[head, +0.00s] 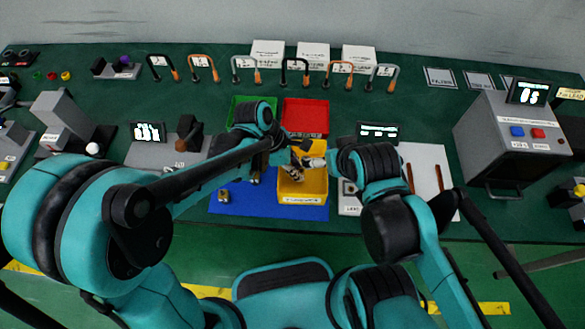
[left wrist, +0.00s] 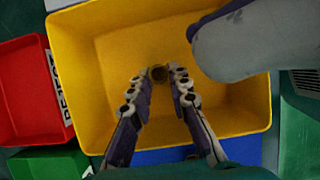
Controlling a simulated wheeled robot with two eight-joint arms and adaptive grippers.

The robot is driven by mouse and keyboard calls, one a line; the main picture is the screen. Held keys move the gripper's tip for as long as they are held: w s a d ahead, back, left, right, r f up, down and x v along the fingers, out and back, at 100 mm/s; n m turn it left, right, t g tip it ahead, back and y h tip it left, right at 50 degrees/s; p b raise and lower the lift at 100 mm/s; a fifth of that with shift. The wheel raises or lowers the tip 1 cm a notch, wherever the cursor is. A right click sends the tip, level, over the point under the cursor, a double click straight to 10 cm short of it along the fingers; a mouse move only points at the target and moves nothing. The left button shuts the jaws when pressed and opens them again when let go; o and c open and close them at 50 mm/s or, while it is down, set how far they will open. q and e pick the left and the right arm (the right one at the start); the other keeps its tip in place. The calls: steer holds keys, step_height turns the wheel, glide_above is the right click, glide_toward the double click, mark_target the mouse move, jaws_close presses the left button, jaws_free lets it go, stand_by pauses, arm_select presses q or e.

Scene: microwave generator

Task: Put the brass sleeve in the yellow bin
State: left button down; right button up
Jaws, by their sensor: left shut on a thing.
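The yellow bin (head: 315,190) stands on the blue mat in the middle of the table. It fills most of the left wrist view (left wrist: 110,65). My left gripper (left wrist: 158,84) is over the bin, its fingers pointing down into it, and is shut on the brass sleeve (left wrist: 158,73), a small dark gold ring between the fingertips. In the head view my left gripper (head: 291,172) is at the bin's upper left; the sleeve is too small or hidden there. My right gripper (head: 312,162) is close by at the bin's far edge; its fingers are not clear.
A red bin (head: 306,116) and a green bin (head: 243,107) stand behind. Part of my right arm covers the upper right of the left wrist view. A small metal part (head: 224,196) is on the blue mat (head: 240,206). A grey machine (head: 513,138) stands at right.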

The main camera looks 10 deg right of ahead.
arm_select(q)
steer(key=shift+s+d+r, duration=0.15)
steer(key=shift+s+d, duration=0.1)
steer(key=c, duration=1.4)
jaws_free()
steer(key=shift+w+a+f, duration=0.1)
steer(key=shift+f, duration=0.1)
steer(key=shift+c, duration=0.2)
arm_select(e)
steer(key=shift+s+d, duration=0.25)
arm_select(q)
steer(key=shift+r, duration=0.1)
